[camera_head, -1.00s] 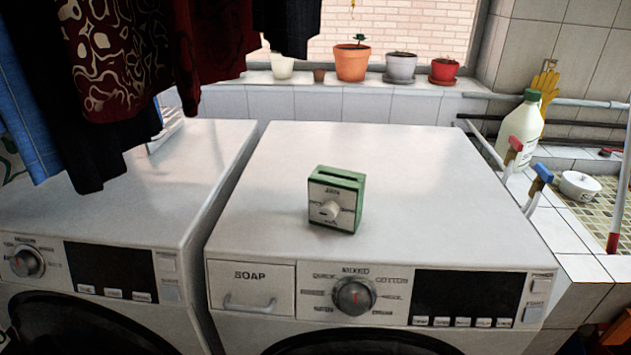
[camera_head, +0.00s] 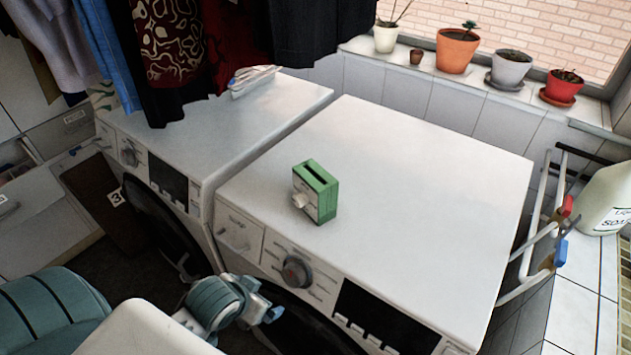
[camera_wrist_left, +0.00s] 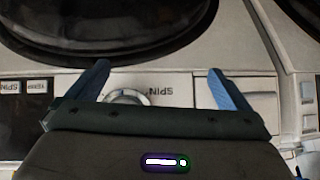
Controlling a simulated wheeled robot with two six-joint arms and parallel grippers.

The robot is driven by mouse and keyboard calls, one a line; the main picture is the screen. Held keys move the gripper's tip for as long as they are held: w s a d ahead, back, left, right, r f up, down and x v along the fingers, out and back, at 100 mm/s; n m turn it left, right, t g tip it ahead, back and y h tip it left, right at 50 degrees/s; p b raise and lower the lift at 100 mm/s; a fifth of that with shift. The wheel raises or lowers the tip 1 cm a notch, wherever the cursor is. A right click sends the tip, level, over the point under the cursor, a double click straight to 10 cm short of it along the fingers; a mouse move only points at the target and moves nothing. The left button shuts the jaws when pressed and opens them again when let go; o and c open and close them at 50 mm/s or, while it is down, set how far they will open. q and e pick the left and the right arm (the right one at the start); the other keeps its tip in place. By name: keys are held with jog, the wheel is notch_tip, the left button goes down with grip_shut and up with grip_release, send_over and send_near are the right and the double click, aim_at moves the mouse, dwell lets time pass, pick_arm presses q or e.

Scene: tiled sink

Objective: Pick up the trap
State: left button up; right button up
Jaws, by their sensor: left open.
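A small green box with a pale front and a white knob, which I take to be the trap (camera_head: 319,195), stands upright on the white top of the right washing machine (camera_head: 420,165), near its front edge. My left gripper (camera_head: 268,302) is low in front of that machine, below the trap and apart from it. In the left wrist view the two blue fingers of my left gripper (camera_wrist_left: 158,70) are spread with nothing between them, before a machine front with a dial. The trap is not in the left wrist view. My right gripper is not in view.
A second washing machine (camera_head: 235,105) stands to the left, with hanging clothes (camera_head: 180,50) over it. Flower pots (camera_head: 457,51) line the window sill. A rack (camera_head: 545,235) and a soap bottle (camera_head: 606,200) are at the right. The machine top around the trap is clear.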

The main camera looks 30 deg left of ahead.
pick_arm(q)
jog(key=w+a+r+m+t+h, duration=0.2)
jog(key=w+r+t+h, duration=0.15)
jog(key=w+r, duration=0.75)
jog(key=m+t+h, duration=0.2)
jog(key=h, duration=0.1)
send_near(304, 183)
jog(key=w+f, duration=0.2)
jog(key=shift+w+d+f+t+b, duration=0.25)
jog(key=shift+w+d+b, duration=0.55)
jog(key=shift+w+d, duration=0.15)
jog(key=shift+x, duration=1.45)
jog(key=shift+r+p+x, duration=0.2)
jog(key=shift+p+x, duration=0.7)
jog(key=shift+x, duration=0.25)
jog(key=shift+p+x, duration=0.5)
jog(key=shift+x, duration=1.05)
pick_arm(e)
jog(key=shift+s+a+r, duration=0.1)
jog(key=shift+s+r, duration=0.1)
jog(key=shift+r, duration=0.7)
pick_arm(q)
jog(key=shift+s+d+f, duration=0.1)
jog(key=c, duration=0.8)
